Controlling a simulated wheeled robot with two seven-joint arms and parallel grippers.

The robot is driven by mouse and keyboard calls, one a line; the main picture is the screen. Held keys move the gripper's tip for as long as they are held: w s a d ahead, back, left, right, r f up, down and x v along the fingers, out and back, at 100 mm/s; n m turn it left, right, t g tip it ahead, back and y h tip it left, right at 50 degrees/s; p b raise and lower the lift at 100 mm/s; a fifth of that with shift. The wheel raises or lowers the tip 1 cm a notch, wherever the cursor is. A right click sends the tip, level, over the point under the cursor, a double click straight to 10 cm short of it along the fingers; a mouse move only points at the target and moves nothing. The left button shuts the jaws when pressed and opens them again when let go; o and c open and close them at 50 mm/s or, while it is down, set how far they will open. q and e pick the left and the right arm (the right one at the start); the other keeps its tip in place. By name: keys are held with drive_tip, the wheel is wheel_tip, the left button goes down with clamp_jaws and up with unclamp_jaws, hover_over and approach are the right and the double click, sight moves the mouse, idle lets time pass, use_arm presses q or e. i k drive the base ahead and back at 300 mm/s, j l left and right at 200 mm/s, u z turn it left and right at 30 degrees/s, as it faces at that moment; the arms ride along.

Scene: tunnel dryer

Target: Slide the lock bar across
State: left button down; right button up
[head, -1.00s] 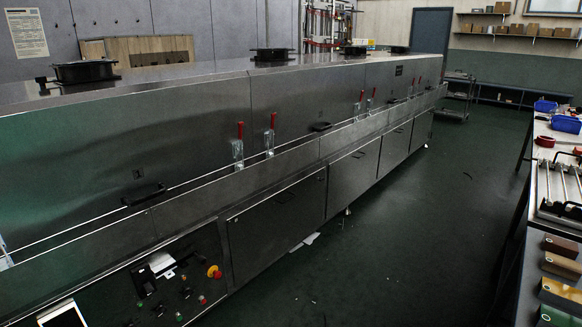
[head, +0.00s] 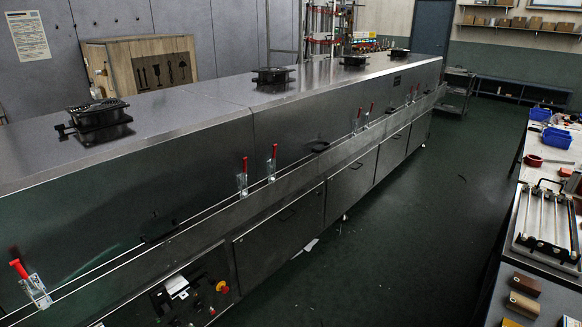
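Neither of my grippers is in view. I cannot make out for sure which part is the lock bar. The long steel tunnel dryer (head: 190,180) runs from the lower left to the back. Red-handled clamps stand along its side seam: one at the lower left (head: 36,288), two near the middle (head: 243,178) (head: 272,163), and more farther back. A dark handle (head: 160,238) sits on the near hood panel and another (head: 319,146) on the panel behind it. A rack of parallel rods (head: 545,222) lies on the right bench.
The right bench (head: 490,300) also holds blue bins (head: 556,138), a red ring-shaped item (head: 533,160) and small coloured blocks (head: 523,304). A control panel with a red button (head: 222,287) is on the dryer's lower front. The green floor (head: 400,230) between dryer and bench is open.

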sight(212, 281)
drive_tip(key=u, duration=1.55)
drive_tip(key=i+l, duration=0.25)
drive_tip(key=l, duration=0.15)
drive_tip(key=i+l, duration=0.2)
drive_tip(key=l, duration=0.15)
drive_tip(key=i+l, duration=0.25)
drive_tip(key=l, duration=0.15)
